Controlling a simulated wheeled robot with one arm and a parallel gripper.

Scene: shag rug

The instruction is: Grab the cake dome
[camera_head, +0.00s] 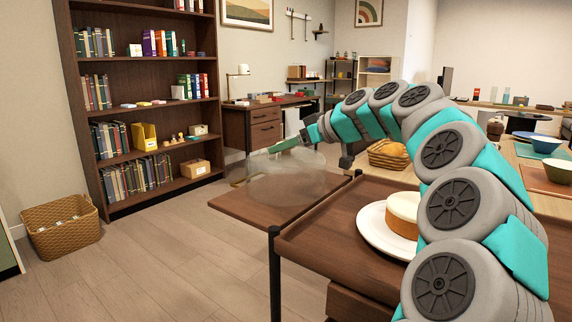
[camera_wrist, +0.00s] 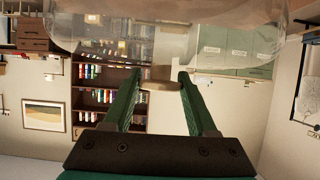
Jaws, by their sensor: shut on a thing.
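The cake dome (camera_head: 287,182) is clear glass and upright in the head view, over the left wooden leaf of the cart. Whether its rim touches the leaf is hard to tell. My gripper (camera_head: 279,147) is at the top of the dome. In the wrist view the dome (camera_wrist: 160,35) fills the top of the picture, and the green fingers of my gripper (camera_wrist: 160,76) are shut on its light brown knob (camera_wrist: 160,72). A cake (camera_head: 403,208) sits uncovered on a white plate (camera_head: 374,236), right of the dome.
The plate stands on the cart's dark wooden tray (camera_head: 325,235), which has a raised edge. My arm arches over the tray. A bread basket (camera_head: 386,158) is behind it. A bookshelf (camera_head: 148,100) and a wicker basket (camera_head: 60,232) stand left; the floor between is clear.

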